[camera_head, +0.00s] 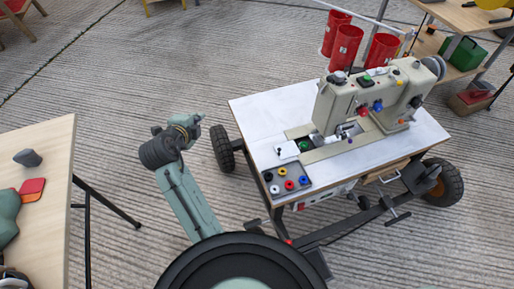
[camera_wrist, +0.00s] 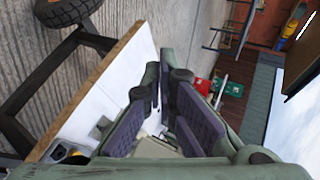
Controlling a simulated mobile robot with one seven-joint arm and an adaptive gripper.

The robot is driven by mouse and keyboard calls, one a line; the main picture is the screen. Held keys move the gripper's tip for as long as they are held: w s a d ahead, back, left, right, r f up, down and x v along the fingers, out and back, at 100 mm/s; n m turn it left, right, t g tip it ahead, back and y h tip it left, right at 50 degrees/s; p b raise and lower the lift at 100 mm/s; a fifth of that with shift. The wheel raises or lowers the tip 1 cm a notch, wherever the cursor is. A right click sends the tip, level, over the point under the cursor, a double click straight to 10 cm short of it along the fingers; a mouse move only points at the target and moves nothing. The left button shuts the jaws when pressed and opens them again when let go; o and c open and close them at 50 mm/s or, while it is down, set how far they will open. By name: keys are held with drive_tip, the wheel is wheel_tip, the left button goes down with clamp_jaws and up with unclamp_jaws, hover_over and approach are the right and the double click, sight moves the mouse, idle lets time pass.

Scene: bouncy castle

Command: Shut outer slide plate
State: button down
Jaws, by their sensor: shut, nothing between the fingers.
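The sewing machine (camera_head: 375,95) stands on a white-topped wheeled table. A pale plate with a small dark knob, which looks like the outer slide plate (camera_head: 286,153), lies at the left end of its bed. Beside it an opening shows a green part (camera_head: 304,145). My gripper (camera_wrist: 165,78) fills the middle of the wrist view, its purple-padded fingers shut and empty over the white table, hiding most of the machine. In the head view my arm stands left of the table, apart from the plate; I cannot make out the fingers there.
The white tabletop (camera_head: 262,112) is mostly clear around the machine. A tray of coloured bobbins (camera_head: 287,181) sits at its front left corner. A wooden table (camera_head: 45,225) is at the left, with concrete floor between.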

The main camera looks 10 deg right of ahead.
drive_tip(key=s+d+f+m+g+h, duration=0.2)
drive_tip(key=s+d+f+m+g, duration=0.15)
drive_tip(key=d+f, duration=0.25)
drive_tip(key=m+g+h+p, duration=0.1)
drive_tip(key=m+g+h, duration=0.15)
drive_tip(key=m, duration=0.35)
approach(279, 155)
wheel_tip(279, 155, down, 3)
drive_tip(key=shift+r+g, duration=0.1)
drive_tip(key=shift+g, duration=0.3)
drive_tip(key=d, duration=0.1)
drive_tip(key=w+d+p, duration=0.1)
drive_tip(key=d, duration=0.1)
drive_tip(key=shift+w+f, duration=0.3)
drive_tip(key=shift+w, duration=0.1)
drive_tip(key=shift+w+d+f, duration=0.1)
drive_tip(key=shift+w+d, duration=0.2)
drive_tip(key=shift+d, duration=0.1)
